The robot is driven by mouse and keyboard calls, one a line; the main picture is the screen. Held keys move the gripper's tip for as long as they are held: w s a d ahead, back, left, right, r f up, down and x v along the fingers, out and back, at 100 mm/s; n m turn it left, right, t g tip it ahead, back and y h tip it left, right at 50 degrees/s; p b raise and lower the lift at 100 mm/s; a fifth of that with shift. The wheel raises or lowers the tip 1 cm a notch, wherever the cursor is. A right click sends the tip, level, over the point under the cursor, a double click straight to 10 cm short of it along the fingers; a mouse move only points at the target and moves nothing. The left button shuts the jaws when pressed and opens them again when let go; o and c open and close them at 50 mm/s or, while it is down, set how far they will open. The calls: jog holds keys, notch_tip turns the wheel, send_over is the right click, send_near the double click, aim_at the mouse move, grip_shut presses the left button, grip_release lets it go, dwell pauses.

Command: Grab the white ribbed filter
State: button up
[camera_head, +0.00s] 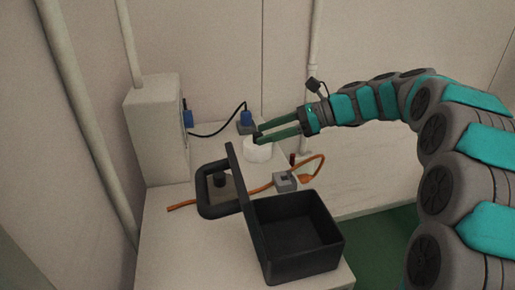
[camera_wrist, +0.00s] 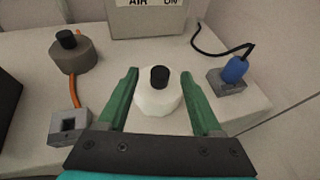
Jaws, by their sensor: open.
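The white filter (camera_head: 257,152) is a short, round white body standing upright on the table. In the wrist view the white filter (camera_wrist: 157,104) has a black knob on top; ribs cannot be made out clearly. My gripper (camera_head: 260,131) reaches in from the right in the head view, over the filter, and partly hides its top. In the wrist view my gripper (camera_wrist: 159,75) is open, with one green finger on each side of the filter. Narrow gaps show between the fingers and its sides, so it is not gripped.
A black open case (camera_head: 325,253) with a raised lid stands in front. A grey cylinder with black knob (camera_wrist: 73,56), a grey socket block (camera_wrist: 68,128) and orange cable lie left. A blue plug (camera_wrist: 235,69) sits right. A pale box (camera_wrist: 148,24) stands behind.

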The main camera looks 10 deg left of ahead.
jog(key=shift+a+f, duration=0.25)
jog(key=shift+a, duration=0.3)
jog(key=shift+c, duration=0.4)
grip_shut()
